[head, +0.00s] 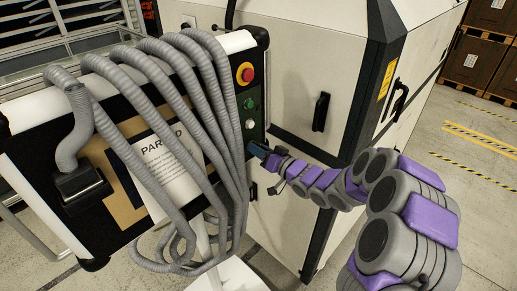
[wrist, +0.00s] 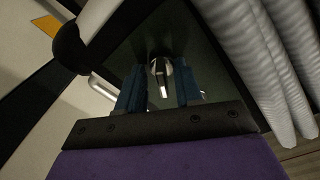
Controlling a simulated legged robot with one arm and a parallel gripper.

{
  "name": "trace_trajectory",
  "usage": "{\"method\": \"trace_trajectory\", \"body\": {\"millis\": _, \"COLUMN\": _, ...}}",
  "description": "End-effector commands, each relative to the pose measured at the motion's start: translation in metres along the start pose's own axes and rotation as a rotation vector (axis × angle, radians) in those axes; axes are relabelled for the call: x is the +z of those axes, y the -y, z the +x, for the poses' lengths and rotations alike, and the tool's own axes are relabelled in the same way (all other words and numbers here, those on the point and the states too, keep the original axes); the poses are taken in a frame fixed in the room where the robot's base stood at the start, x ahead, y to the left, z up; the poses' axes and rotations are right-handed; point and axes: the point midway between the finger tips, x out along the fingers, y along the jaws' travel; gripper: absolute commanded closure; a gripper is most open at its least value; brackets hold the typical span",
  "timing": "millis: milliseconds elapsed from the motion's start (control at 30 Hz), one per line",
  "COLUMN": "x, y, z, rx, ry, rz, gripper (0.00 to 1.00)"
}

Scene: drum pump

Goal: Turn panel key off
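The key (wrist: 162,75) shows in the wrist view as a silver key switch with a pale tab on the dark panel (wrist: 210,50). My gripper (wrist: 160,85) is open, with one blue finger on each side of the key and a gap showing on both sides. I cannot tell whether the fingertips touch the panel. In the head view, my gripper (head: 257,150) is at the lower right edge of the control panel (head: 262,60), below its buttons. It hides the key there.
Grey corrugated hoses (head: 175,100) hang over the panel, left of my gripper. A beige cabinet (head: 310,60) stands behind. Floor at right is open.

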Motion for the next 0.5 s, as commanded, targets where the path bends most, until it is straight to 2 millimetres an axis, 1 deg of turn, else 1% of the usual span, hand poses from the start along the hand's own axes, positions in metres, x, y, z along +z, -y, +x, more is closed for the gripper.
{"method": "trace_trajectory", "body": {"millis": 267, "x": 0.0003, "y": 0.0004, "z": 0.0016, "rx": 0.0, "ry": 0.0, "rz": -0.001, "gripper": 0.65}}
{"method": "trace_trajectory", "body": {"millis": 500, "x": 0.0003, "y": -0.0002, "z": 0.0017, "rx": 0.0, "ry": 0.0, "rz": 0.0, "gripper": 0.88}}
